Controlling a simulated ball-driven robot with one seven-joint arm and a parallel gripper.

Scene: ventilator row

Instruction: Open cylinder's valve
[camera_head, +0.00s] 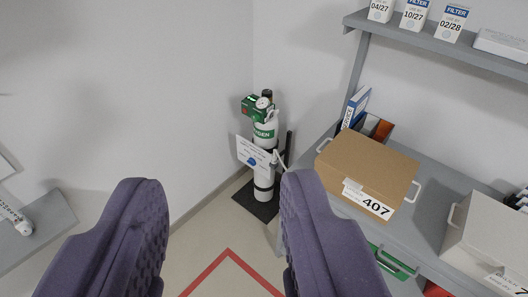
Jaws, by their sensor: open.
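The gas cylinder (264,165) stands upright in the far corner, white with a green band. At its top are a round gauge (262,103), a green box-like part (249,106) and a dark knob-like part (267,94); I cannot tell for certain which is the valve. A white sign (253,154) hangs at its left side. My gripper (215,215) is open and empty, its two purple fingers in the foreground. The cylinder shows between the fingers, well beyond them, and nothing touches it.
A grey bench (425,225) on the right holds a cardboard box (366,165) and a white box (487,240). A shelf (440,42) with filter boxes is above. A red line (229,250) marks the floor. The floor before the cylinder looks clear. A grey surface (40,232) is at left.

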